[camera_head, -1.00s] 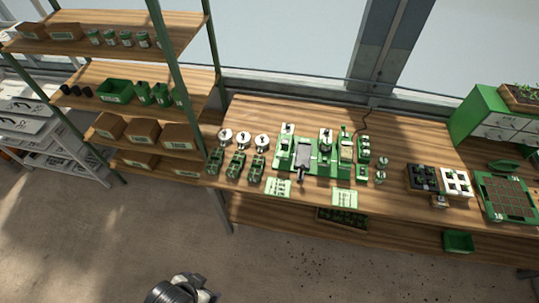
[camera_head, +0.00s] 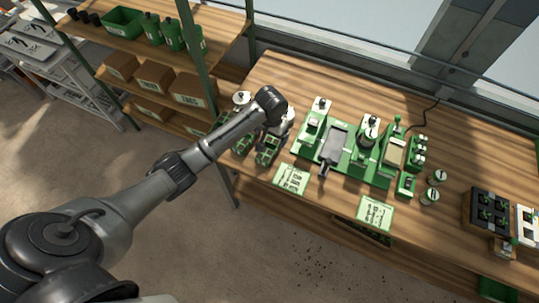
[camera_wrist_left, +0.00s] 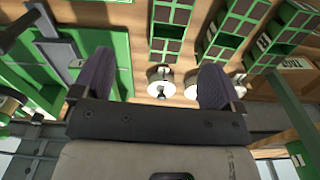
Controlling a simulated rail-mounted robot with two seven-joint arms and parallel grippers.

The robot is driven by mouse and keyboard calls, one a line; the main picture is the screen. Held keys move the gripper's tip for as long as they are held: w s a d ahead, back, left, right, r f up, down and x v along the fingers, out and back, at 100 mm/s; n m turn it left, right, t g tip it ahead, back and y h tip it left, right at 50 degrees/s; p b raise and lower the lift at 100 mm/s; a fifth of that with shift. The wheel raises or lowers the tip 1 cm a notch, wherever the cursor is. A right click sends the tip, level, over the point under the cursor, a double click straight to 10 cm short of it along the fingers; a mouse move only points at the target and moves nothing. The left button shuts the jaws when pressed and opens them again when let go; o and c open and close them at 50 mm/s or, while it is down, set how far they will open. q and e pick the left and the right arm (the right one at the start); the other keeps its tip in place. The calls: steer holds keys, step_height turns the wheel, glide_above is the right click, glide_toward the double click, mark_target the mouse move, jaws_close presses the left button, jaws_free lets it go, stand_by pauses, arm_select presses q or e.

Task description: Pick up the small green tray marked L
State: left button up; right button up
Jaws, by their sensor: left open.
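Small green trays with dark cells stand in a row at the left front of the bench: a right one (camera_head: 267,151), a middle one (camera_head: 243,145) and a left one partly behind my arm. The left wrist view shows three green celled trays along its top edge, one of them (camera_wrist_left: 170,22) near the middle. I cannot read which is marked L. My left gripper (camera_wrist_left: 158,68) is open and empty, with the trays beyond its fingers. In the head view my left wrist hangs above the back of the row and hides part of it. My right gripper is not in view.
White round pieces (camera_head: 241,98) stand behind the trays. A green machine (camera_head: 352,177) with a grey plate is just right of the row. Printed cards (camera_head: 291,179) lie at the front edge. A shelf rack's green post (camera_head: 196,62) rises close on the left.

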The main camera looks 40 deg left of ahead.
arm_select(q)
steer(key=w+a, duration=0.1)
steer(key=b, duration=0.2)
glide_above(270, 147)
steer(key=d, duration=0.1)
steer(key=shift+n, duration=0.3)
steer(key=f, duration=0.7)
steer(key=shift+s+f, duration=0.35)
steer(key=shift+f, duration=0.05)
steer(key=shift+s+a+f, duration=0.1)
steer(key=shift+f, duration=1.3)
steer(key=shift+s+a+f, duration=0.1)
steer(key=shift+f, duration=1.25)
